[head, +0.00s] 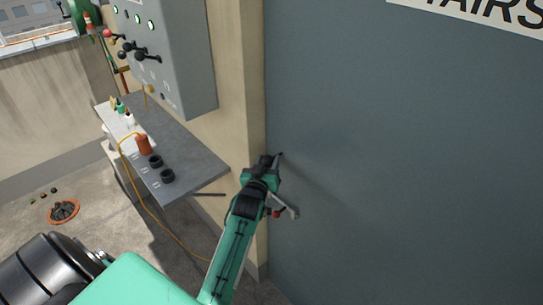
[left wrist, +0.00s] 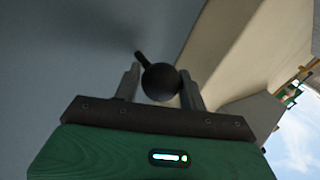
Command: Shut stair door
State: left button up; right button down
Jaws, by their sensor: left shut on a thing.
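The stair door (head: 400,160) is a large grey-blue panel filling the right of the head view, with part of a "STAIRS" sign (head: 480,12) at its top. Its left edge runs along the beige door frame (head: 240,90); I cannot tell whether a gap is left. My left gripper (head: 265,162) is at that edge. In the left wrist view, my left gripper (left wrist: 160,88) is shut on a dark round door knob (left wrist: 161,82), whose short stem reaches to the door surface. The frame (left wrist: 235,50) shows right of the knob. My right gripper is out of view.
Left of the frame is a grey wall panel (head: 185,60) with levers and green lights. Below it a grey shelf (head: 190,155) holds dark rings and small bottles. An orange cord (head: 150,205) hangs down. A round orange tray (head: 64,212) lies on the floor.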

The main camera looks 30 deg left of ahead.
pick_arm(q)
jog(key=shift+s+a+r, duration=0.15)
jog(key=shift+s+a, duration=0.05)
jog(key=shift+s, duration=0.8)
grip_shut()
jog(key=shift+s+f+y, duration=0.1)
jog(key=shift+f+y, duration=0.1)
jog(key=shift+y, duration=0.1)
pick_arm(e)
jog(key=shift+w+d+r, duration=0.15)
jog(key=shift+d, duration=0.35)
pick_arm(q)
jog(key=shift+f, duration=0.1)
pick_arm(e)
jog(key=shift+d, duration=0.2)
